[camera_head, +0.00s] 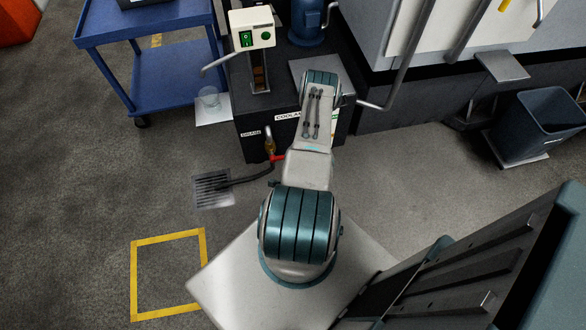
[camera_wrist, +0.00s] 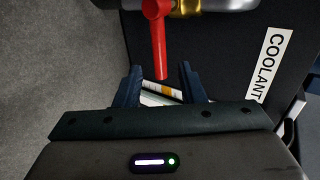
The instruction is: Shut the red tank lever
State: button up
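The red tank lever (camera_wrist: 157,42) hangs from a brass valve (camera_wrist: 186,8) on a grey pipe in the wrist view. It points toward my gripper (camera_wrist: 160,67), whose two dark fingers are open. The lever's free end shows between the fingertips, with a gap on each side; I cannot tell how deep it sits between them. In the head view a bit of the red lever (camera_head: 277,158) shows just left of my arm, below the brass valve (camera_head: 269,144). My gripper is hidden behind my arm there.
The black coolant tank (camera_head: 246,116) stands behind the valve. A dark hose (camera_head: 252,177) runs to a floor grate (camera_head: 213,188). A blue cart (camera_head: 155,85) stands at the left, a bin (camera_head: 541,125) at the right. The floor around the yellow square (camera_head: 134,280) is clear.

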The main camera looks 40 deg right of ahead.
jog(key=v, duration=0.6)
jog(key=shift+s+a+r+p, duration=0.15)
jog(key=shift+s+p, duration=0.1)
jog(key=shift+p, duration=0.15)
